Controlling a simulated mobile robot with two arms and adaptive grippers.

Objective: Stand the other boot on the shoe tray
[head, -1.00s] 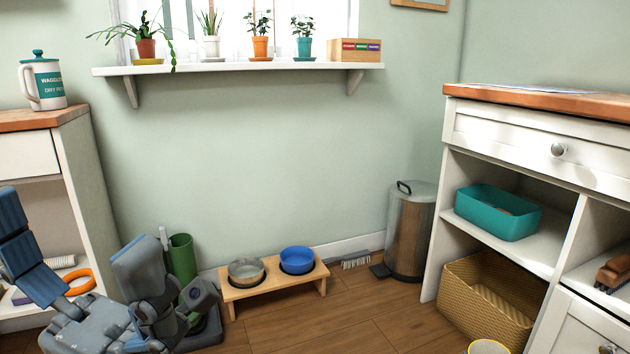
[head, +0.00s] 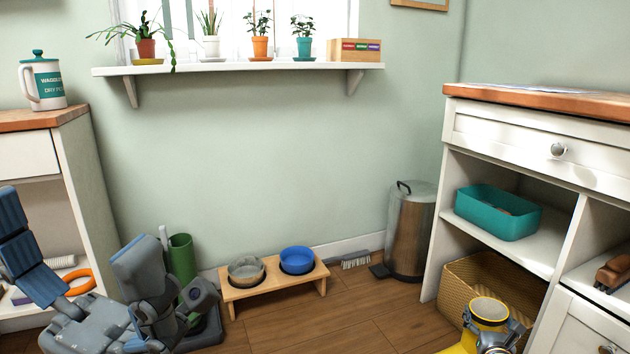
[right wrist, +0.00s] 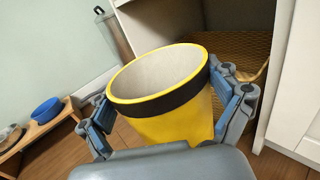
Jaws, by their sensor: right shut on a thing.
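A yellow boot (head: 488,314) with a dark band below its yellow rim and a pale lining shows at the lower right of the head view. Its open top also fills the middle of the right wrist view (right wrist: 165,115), slightly tilted. My right gripper (head: 495,340) is shut on the boot's shaft, with blue-padded fingers on both sides (right wrist: 165,110). The boot's foot is mostly cut off by the head view's lower edge. My left gripper (head: 75,245) is spread open and empty at the lower left.
A wooden stand (head: 275,289) with two bowls is on the floor by the wall. A pedal bin (head: 408,235) and brush (head: 352,260) are farther right. A woven basket (head: 455,292) sits in the white cabinet behind the boot. The middle floor is clear.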

